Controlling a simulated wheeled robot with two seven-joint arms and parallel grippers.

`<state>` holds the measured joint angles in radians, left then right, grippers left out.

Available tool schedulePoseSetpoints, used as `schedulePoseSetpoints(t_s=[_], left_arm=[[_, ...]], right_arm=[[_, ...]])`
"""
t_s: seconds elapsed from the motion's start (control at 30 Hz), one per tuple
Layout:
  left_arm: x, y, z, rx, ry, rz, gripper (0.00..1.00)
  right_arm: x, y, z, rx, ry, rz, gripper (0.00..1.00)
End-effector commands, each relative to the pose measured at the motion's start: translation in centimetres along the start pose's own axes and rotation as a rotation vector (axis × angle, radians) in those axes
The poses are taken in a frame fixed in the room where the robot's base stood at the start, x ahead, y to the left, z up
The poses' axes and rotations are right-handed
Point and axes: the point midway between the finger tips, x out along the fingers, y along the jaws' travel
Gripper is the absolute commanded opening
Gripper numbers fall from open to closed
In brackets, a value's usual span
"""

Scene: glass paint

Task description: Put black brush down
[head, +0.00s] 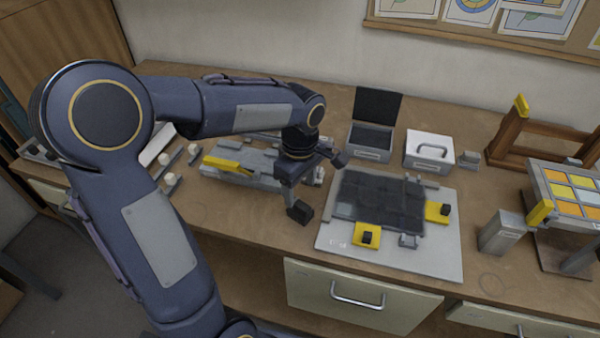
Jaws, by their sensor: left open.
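My left gripper (320,184) is over the middle of the bench, between the grey tool rack (246,177) and the grey work board (443,258). Its two dark-tipped fingers stand wide apart, one pointing down and one to the right, with nothing visible between them. I cannot pick out the black brush for certain; the gripper and forearm cover part of the rack. A dark panel (380,203) lies on the work board, with yellow clamps (367,236) at its edge. My right gripper is not in view.
An open black-lidded box (370,153) and a white handled box (429,151) stand behind the board. A grey container (502,233), a wooden stand (535,138) and a colour-tile panel (572,187) are at the right. Small white-ended pieces (168,178) lie left of the rack.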

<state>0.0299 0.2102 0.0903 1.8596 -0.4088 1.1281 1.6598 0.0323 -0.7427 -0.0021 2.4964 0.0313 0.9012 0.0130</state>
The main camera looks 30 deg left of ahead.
Motion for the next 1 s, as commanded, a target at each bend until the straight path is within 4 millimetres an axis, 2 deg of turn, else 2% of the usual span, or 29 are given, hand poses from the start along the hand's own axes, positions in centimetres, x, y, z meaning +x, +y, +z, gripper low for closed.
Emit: schedulePoseSetpoints(t_s=[0.1,0.37,0.47,0.6,0.7,0.8,1.0], left_arm=[[-2.3,0.1,0.0,0.000,-0.001,0.005,0.59],[-4.8,-0.7,0.1,0.035,-0.008,0.016,0.59],[-5.6,-2.8,0.4,0.165,-0.034,0.068,0.59],[-6.3,-7.8,1.7,0.485,-0.064,0.221,0.59],[-6.0,-11.1,3.2,0.733,-0.044,0.354,0.59],[-5.3,-13.6,4.7,0.942,0.006,0.474,0.59],[-4.1,-15.9,6.5,1.184,0.109,0.609,0.59]], right_arm=[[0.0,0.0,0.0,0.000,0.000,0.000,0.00],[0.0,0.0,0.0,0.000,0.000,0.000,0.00],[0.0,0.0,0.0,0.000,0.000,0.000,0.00],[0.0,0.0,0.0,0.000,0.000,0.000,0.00],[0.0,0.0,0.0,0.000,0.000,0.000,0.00],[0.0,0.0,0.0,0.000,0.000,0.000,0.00],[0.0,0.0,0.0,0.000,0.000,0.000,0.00]])
